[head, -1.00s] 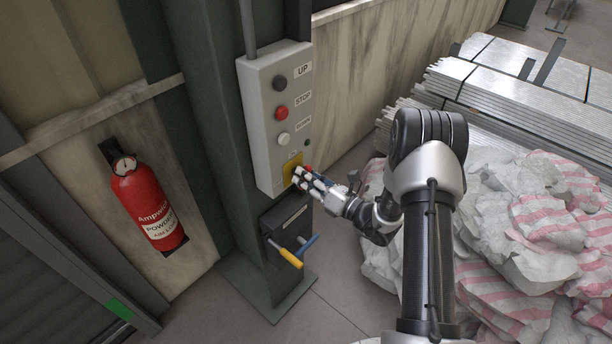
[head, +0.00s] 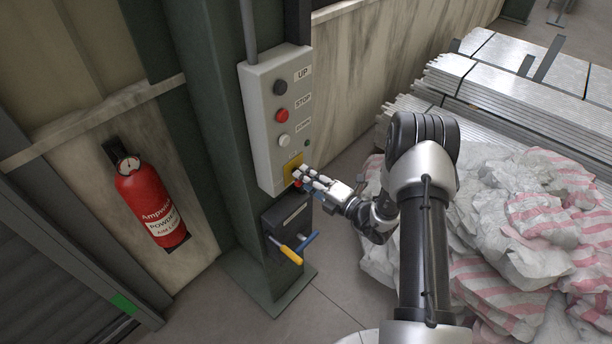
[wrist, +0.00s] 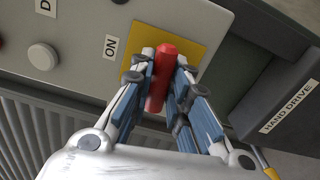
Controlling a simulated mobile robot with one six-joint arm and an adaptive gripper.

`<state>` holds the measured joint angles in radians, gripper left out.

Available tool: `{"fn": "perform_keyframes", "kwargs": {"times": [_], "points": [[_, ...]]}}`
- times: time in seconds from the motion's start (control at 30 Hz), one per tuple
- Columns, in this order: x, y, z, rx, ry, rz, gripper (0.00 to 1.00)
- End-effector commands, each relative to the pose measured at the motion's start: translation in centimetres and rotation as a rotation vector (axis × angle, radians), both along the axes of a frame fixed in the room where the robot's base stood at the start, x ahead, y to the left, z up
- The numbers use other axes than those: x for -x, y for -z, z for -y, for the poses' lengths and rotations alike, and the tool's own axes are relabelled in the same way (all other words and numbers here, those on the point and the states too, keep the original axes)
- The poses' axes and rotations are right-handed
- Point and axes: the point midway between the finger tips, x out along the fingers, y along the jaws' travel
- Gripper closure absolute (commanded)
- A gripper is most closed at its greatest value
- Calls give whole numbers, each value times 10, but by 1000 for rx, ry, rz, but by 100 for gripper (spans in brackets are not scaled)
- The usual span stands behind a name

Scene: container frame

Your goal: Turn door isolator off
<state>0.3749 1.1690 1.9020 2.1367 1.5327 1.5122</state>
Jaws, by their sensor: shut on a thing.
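The door isolator is a red handle (wrist: 162,75) on a yellow plate (wrist: 190,40) at the bottom of the grey control box (head: 262,130). An "ON" label (wrist: 111,47) sits beside the plate. My gripper (wrist: 163,72) has its fingers on both sides of the red handle and is shut on it. In the head view my gripper (head: 300,177) is at the lower end of the box and hides most of the handle. The plate shows in part behind the fingers.
Dark, red and white buttons (head: 281,115) are above on the box. A "HAND DRIVE" box (head: 288,218) with yellow and blue handles hangs below. A fire extinguisher (head: 150,205) is at left. White sacks (head: 530,220) and metal stock (head: 510,90) are at right.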

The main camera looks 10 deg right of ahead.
Motion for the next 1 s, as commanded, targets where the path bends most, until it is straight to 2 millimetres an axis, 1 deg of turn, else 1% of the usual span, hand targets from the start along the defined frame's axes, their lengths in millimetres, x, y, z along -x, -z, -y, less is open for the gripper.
{"fn": "perform_keyframes", "kwargs": {"times": [0.3,0.83,0.87,1.0], "points": [[-1,-1,1,-92,2,-64,100],[-1,-1,1,-109,3,-76,100],[-1,-1,1,-109,3,-76,82],[-1,0,1,-107,2,-77,73]]}}
